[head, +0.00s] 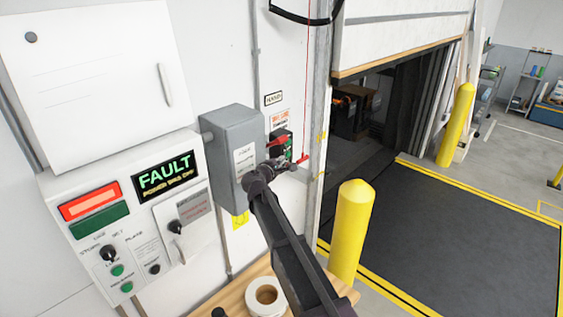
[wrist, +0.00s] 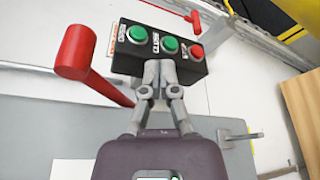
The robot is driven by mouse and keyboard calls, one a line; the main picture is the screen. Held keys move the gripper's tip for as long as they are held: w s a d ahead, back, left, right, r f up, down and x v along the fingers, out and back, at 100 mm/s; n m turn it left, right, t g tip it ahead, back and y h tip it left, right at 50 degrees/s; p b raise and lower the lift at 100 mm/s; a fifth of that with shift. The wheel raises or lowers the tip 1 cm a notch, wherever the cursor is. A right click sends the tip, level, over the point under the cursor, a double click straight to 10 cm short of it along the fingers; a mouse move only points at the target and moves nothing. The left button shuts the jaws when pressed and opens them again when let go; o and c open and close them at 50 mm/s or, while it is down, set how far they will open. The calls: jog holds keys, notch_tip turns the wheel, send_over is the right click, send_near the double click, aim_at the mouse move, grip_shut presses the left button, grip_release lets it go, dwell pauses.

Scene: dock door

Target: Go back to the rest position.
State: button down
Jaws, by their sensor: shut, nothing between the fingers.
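My gripper (head: 296,163) is at the end of my outstretched dark arm, beside the grey wall box in the head view. In the wrist view my gripper (wrist: 160,68) has its grey fingers together with nothing held. The fingertips overlap the lower edge of a black button box (wrist: 185,65) with two green buttons and one red button. I cannot tell whether they touch it. A red lever (wrist: 76,52) on the grey switch box (wrist: 50,125) stands just left of the fingers.
The grey switch box (head: 232,140) and a control panel reading FAULT (head: 165,172) are on the wall. A tape roll (head: 250,298) lies on a wooden surface under my arm. A yellow bollard (head: 352,230) stands right of my arm. Dark floor plate (head: 450,235) beyond is clear.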

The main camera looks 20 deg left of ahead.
dwell(0.3)
jog(key=s+d+f+m+g+h+b, duration=0.1)
jog(key=s+d+f+m+g+b, duration=0.2)
jog(key=d+f, duration=0.65)
jog(key=s+d+f+m+g+h+b, duration=0.1)
jog(key=d+f+m+g+h+b, duration=0.3)
jog(key=d, duration=0.9)
jog(key=s+d+f+m+g+y+b, duration=0.1)
jog(key=s+d+f+m+g+b, duration=0.1)
jog(key=d+f+m+b, duration=0.6)
jog(key=s+d+f+m+g+y+b, duration=0.5)
jog(key=s+d+f+b, duration=0.5)
jog(key=s+d+f, duration=0.9)
jog(key=shift+s+d+f+m+g, duration=0.25)
jog(key=shift+s+f+m+g, duration=0.2)
jog(key=shift+s+m+g, duration=0.65)
